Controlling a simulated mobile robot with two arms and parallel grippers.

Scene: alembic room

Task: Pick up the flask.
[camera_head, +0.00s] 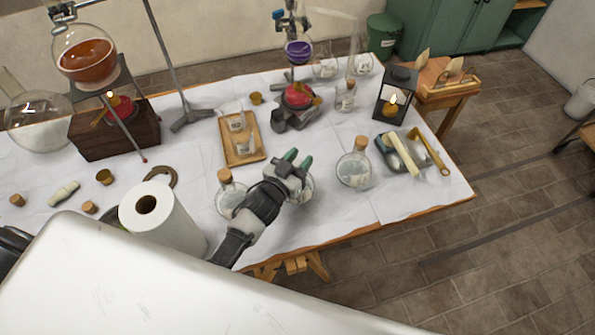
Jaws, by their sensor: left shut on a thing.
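My left gripper (298,160) reaches over the front of the white-covered table, its green-tipped fingers pointing away from me. It is shut on a clear glass flask (306,188), which is mostly hidden behind the gripper; I cannot tell whether it is lifted off the cloth. A corked round flask (228,198) stands just left of the gripper. Another corked round flask (354,170) stands to the right, apart from it. My right gripper is not in view.
A paper towel roll (168,222) stands left of my arm. A wooden tray (241,153) and a burner stand (297,112) are behind. A candle lantern (394,95) and a dish of tools (408,165) are at the right. Bare cloth lies near the front right edge.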

